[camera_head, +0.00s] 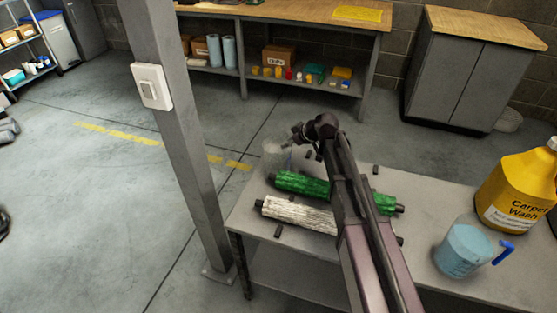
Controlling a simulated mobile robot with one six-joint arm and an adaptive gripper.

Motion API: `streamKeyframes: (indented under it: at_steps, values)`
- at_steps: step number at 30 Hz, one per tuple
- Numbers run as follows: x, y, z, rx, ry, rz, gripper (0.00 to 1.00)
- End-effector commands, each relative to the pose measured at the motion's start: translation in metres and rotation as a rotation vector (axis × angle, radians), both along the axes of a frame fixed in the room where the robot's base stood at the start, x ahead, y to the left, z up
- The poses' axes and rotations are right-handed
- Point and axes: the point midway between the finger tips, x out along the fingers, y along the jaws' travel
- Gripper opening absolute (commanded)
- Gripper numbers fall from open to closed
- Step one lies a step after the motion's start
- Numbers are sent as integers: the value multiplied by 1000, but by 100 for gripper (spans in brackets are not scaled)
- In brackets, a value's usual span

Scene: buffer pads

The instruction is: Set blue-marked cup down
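My arm reaches from the lower right over the grey table to my gripper (297,134) near the table's far left corner. A faint, clear cup-like shape (272,149) shows at the fingertips, with a small blue streak (289,160) on its right side; this looks like the blue-marked cup. It is too small and see-through to tell whether the fingers grip it or whether its base touches the table. A green roller pad (302,184) and a white roller pad (298,214) lie just nearer, partly hidden by my arm.
A clear jug with blue liquid (462,252) and a yellow Carpet Wash bottle (514,191) stand on the table (497,284) at right. Small dark pegs stand around the pads. A grey post (187,150) rises left of the table. A workbench (285,12) is behind.

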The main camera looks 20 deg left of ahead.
Motion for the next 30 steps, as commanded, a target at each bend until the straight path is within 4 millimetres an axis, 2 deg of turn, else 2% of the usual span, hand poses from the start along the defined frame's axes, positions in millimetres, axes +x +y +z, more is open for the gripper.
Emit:
streamKeyframes:
  at_steps: [4, 22, 23, 24, 26, 30]
  values:
    - [2, 6, -7, 0, 0, 0, 35]
    - [2, 7, -7, 0, 0, 0, 35]
    - [2, 7, -7, 0, 0, 0, 29]
    - [2, 7, -7, 0, 0, 0, 17]
    - [2, 7, -7, 0, 0, 0, 0]
    - [2, 7, -7, 0, 0, 0, 0]
